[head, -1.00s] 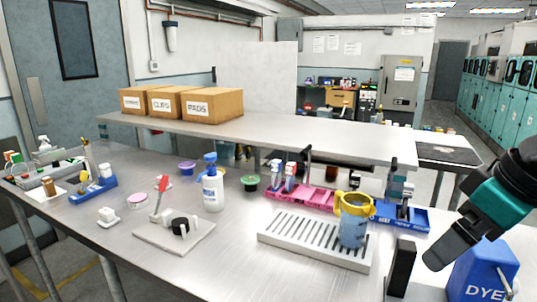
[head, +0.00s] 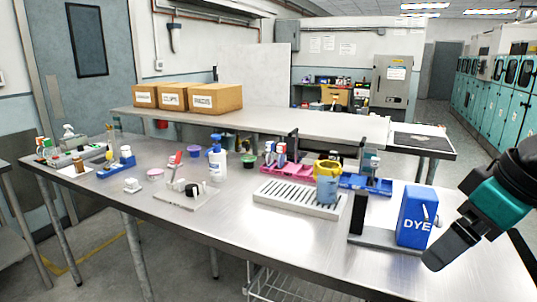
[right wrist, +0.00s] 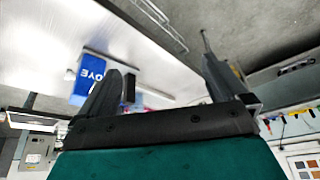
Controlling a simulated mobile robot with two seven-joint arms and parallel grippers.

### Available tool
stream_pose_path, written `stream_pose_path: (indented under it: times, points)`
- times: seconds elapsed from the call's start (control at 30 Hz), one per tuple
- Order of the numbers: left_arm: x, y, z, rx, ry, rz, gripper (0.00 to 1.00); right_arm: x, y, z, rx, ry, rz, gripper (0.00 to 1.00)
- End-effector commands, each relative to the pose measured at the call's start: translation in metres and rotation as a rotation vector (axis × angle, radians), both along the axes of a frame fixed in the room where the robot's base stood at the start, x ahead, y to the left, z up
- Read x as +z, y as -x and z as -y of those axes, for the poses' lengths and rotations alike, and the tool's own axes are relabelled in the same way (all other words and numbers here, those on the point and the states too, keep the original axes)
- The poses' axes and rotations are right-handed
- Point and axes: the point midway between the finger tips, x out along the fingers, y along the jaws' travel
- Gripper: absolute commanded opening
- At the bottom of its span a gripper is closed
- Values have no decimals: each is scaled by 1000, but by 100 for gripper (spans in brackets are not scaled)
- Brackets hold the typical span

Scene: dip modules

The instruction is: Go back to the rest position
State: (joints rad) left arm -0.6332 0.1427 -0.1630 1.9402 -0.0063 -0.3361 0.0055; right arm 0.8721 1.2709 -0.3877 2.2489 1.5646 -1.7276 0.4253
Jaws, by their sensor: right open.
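My right gripper (head: 447,248) is at the right side of the head view, in front of the bench and near the blue DYE box (head: 416,217). It holds nothing. In the right wrist view its two dark fingers stand apart with an empty gap (right wrist: 160,62) between them. The DYE box also shows beyond one finger in that view (right wrist: 90,76). My left gripper is in neither view.
The steel bench (head: 300,235) carries a slotted white rack (head: 290,202), a blue-and-yellow cup (head: 327,185), pink (head: 293,170) and blue trays, and a white bottle (head: 217,163). Cardboard boxes (head: 216,98) sit on the raised shelf. Floor is open at the front left.

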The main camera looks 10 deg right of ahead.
Motion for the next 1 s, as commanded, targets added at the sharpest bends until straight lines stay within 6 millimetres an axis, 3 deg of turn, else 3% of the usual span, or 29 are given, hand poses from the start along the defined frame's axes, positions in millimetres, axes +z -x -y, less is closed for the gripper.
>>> stream_pose_path:
  times: [0.27,0.4,0.57,0.77,1.0]
  points:
    - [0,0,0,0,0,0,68,-62,-52,-43,40,-157,105,100]
    - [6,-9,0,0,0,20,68,-105,-75,-67,33,-249,181,100]
    - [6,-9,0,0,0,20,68,-167,-88,-91,-10,-338,284,100]
    - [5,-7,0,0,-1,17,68,-249,-74,-106,-99,-368,406,100]
    - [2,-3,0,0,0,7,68,-338,-10,-113,-190,-284,505,100]
